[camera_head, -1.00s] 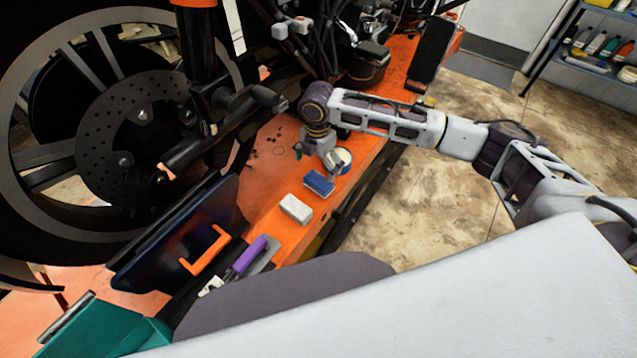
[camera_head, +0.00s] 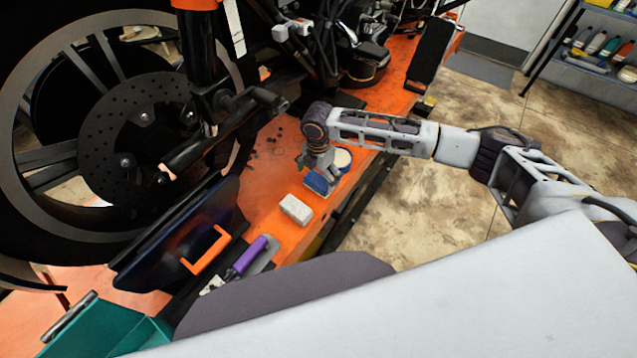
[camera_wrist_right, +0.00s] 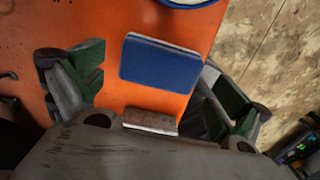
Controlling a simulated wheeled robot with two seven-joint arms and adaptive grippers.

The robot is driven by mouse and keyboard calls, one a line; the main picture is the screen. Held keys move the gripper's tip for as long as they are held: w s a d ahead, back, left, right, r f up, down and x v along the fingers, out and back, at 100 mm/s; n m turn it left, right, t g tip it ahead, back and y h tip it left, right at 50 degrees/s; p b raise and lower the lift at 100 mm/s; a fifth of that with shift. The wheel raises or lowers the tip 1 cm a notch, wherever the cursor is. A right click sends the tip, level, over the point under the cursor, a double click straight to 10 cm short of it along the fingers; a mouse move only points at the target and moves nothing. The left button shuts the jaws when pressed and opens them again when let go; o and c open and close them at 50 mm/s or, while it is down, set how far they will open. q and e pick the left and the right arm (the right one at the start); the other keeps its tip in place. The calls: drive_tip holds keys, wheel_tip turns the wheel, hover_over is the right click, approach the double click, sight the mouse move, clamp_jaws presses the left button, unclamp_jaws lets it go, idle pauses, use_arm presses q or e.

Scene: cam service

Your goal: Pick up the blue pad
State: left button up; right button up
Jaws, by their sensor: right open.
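The blue pad (camera_head: 317,186) lies on the orange lift platform (camera_head: 257,193), partly hidden by my right gripper (camera_head: 318,176) in the head view. In the right wrist view the blue pad (camera_wrist_right: 161,64) lies flat, with a thin pale edge along its top. My right gripper (camera_wrist_right: 152,92) is open, its green-lined fingers on either side and the pad between them, close to the right finger. Whether a finger touches the pad I cannot tell. My left gripper is not in view.
A white block (camera_head: 296,209) lies just in front of the pad. A round blue-rimmed container (camera_head: 342,160) stands just behind it. A purple-handled tool (camera_head: 250,256) and a dark case with an orange handle (camera_head: 205,250) lie nearer. The motorcycle wheel (camera_head: 60,110) stands left.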

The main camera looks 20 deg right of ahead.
sight(318, 180)
drive_tip(key=shift+f, duration=1.65)
drive_tip(key=c, duration=0.9)
drive_tip(key=shift+r, duration=0.1)
drive_tip(key=shift+r+b, duration=0.3)
drive_tip(key=shift+r, duration=4.7)
drive_tip(key=o, duration=0.6)
drive_tip(key=c, duration=0.4)
